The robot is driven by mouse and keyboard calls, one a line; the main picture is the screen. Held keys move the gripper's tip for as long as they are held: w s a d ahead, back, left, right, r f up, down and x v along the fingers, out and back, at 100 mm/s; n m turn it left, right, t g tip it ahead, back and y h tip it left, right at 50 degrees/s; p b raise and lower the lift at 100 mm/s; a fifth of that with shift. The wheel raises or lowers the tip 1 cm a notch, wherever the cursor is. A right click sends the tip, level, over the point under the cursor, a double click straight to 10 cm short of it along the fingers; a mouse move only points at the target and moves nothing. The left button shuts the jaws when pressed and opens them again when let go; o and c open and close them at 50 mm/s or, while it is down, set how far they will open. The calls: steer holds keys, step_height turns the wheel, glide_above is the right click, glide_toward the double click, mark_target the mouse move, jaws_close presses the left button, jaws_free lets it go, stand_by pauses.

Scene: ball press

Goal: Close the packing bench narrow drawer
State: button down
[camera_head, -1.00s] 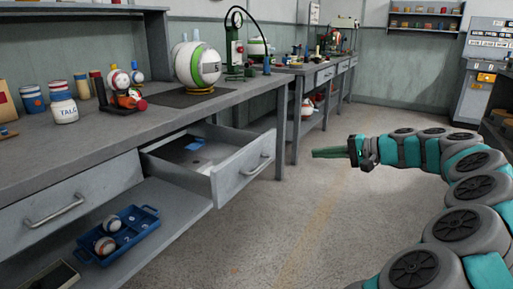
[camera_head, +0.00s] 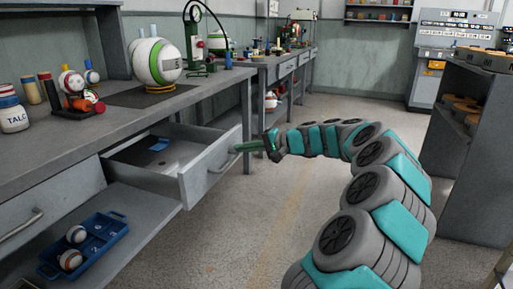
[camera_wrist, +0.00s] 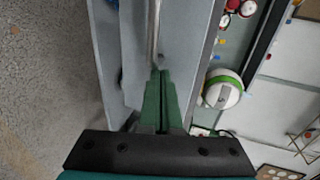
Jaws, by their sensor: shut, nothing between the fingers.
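The packing bench narrow drawer (camera_head: 208,172) is grey and stands pulled out from under the bench top, with its inside showing. A blue item (camera_head: 159,145) lies in it. My gripper (camera_head: 236,149) is shut and empty, its green fingertips at the drawer's front face beside the bar handle. In the wrist view the shut fingertips (camera_wrist: 160,74) are close to the end of the handle (camera_wrist: 153,32). I cannot tell whether they touch the handle or the front.
The packing bench (camera_head: 60,142) carries a white and green ball (camera_head: 156,62), a talc jar (camera_head: 13,112) and small balls on a stand. A blue tray (camera_head: 85,245) with balls sits on the lower shelf. A dark shelf unit (camera_head: 455,150) stands at right. The floor between is clear.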

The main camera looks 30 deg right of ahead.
steer(key=shift+w+a, duration=0.3)
steer(key=shift+w, duration=0.15)
steer(key=p, duration=0.2)
glide_above(167, 148)
steer(key=shift+s, duration=0.15)
steer(key=shift+r, duration=0.25)
stand_by(0.4)
